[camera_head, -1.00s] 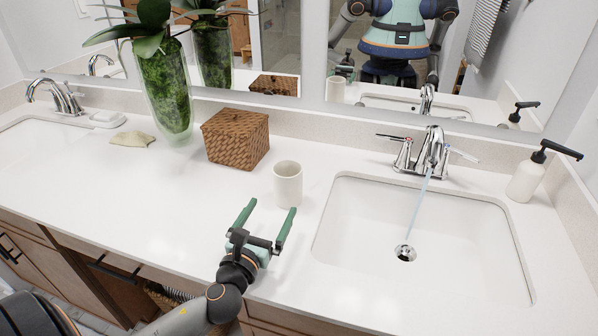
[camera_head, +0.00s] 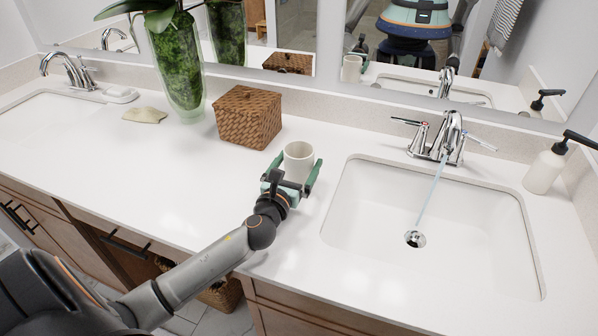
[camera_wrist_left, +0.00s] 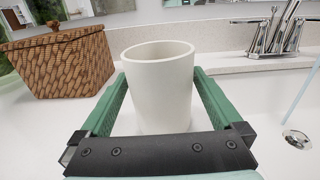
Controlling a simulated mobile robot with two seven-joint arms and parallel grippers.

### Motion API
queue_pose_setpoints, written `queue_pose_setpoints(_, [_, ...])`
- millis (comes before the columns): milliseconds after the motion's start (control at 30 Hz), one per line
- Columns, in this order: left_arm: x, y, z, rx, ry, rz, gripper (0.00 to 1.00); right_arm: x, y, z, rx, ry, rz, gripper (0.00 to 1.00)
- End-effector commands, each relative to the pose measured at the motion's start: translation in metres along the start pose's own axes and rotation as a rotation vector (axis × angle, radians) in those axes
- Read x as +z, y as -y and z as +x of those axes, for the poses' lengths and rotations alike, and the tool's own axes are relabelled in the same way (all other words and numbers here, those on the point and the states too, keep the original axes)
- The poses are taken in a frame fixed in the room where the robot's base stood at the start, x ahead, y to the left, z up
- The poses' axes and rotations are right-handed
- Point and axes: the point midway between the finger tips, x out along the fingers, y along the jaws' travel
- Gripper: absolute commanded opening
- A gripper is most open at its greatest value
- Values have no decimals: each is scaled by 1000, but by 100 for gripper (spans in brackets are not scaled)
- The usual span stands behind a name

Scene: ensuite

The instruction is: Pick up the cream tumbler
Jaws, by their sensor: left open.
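The cream tumbler (camera_head: 298,160) stands upright on the white counter, left of the right-hand sink. My left gripper (camera_head: 294,172) is open, with its green fingers on either side of the tumbler. In the left wrist view, the tumbler (camera_wrist_left: 160,85) stands between the two fingers (camera_wrist_left: 158,92), with a narrow gap visible on each side near the palm. I cannot tell whether a finger touches it farther out. My right gripper does not show.
A woven box (camera_head: 248,117) and a plant vase (camera_head: 178,65) stand behind left. The sink (camera_head: 430,225) lies to the right, with water running from its faucet (camera_head: 440,138). A soap dispenser (camera_head: 546,168) stands far right. The counter's left-middle is clear.

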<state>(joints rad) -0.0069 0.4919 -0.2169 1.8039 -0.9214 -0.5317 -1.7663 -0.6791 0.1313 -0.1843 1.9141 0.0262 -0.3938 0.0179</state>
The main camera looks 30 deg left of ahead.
Motion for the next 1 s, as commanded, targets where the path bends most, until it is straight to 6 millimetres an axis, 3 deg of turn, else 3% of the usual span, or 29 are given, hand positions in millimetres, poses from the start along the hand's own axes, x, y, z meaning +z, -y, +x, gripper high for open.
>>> queue_pose_setpoints(200, [-1, 1, 29, 0, 1, 0, 100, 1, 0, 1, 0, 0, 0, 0])
queue_pose_setpoints(533, [-1, 1, 34, -1, 0, 0, 99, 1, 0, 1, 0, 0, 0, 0])
queue_pose_setpoints(1000, [-1, 1, 34, -1, 0, 0, 46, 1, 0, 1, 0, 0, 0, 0])
